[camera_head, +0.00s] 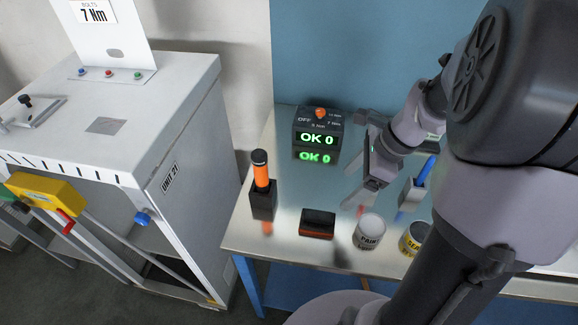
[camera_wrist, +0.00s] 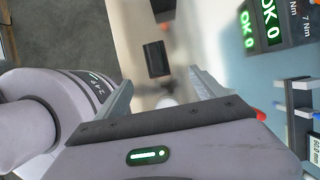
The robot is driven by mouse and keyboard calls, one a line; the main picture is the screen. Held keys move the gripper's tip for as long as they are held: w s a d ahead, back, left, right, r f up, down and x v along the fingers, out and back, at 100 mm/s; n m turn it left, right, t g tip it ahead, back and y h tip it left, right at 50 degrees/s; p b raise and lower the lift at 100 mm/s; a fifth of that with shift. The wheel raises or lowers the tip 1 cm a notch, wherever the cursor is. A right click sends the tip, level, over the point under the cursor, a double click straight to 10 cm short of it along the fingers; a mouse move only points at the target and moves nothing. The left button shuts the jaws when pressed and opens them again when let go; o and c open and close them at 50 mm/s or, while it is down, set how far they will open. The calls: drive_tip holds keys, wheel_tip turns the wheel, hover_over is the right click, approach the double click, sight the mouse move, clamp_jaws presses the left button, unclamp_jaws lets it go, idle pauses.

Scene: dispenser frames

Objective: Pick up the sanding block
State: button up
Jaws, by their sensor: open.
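The sanding block (camera_head: 317,223), a low dark block with a red-orange lower part, lies flat near the front edge of the metal-topped table (camera_head: 290,250). My gripper (camera_head: 357,180) is above the table, behind and to the right of the block, with its jaws apart and empty. In the wrist view the dark block (camera_wrist: 157,59) shows beyond the spread fingers (camera_wrist: 160,79), apart from them. No finger touches it.
A black holder with an orange-handled tool (camera_head: 262,200) stands left of the block. A paint can (camera_head: 369,232) and a yellow-labelled can (camera_head: 414,239) stand to its right. A display box (camera_head: 318,135) is behind. A white cabinet (camera_head: 190,130) stands left.

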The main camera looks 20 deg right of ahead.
sight(321, 214)
drive_tip(key=b+x, duration=0.1)
drive_tip(key=x, duration=0.2)
drive_tip(key=b+x, duration=0.1)
drive_tip(key=x, duration=0.2)
drive_tip(key=s+b+x, duration=0.1)
drive_tip(key=b+x, duration=0.1)
drive_tip(key=x, duration=0.2)
drive_tip(key=b+x, duration=0.1)
drive_tip(key=x, duration=0.2)
drive_tip(key=b+x, duration=0.2)
drive_tip(key=x, duration=0.1)
drive_tip(key=shift+w+a+r+b, duration=0.1)
drive_tip(key=shift+a+b, duration=0.2)
drive_tip(key=shift+a, duration=0.15)
drive_tip(key=shift+r, duration=0.15)
drive_tip(key=shift+c, duration=0.9)
drive_tip(key=c, duration=1.4)
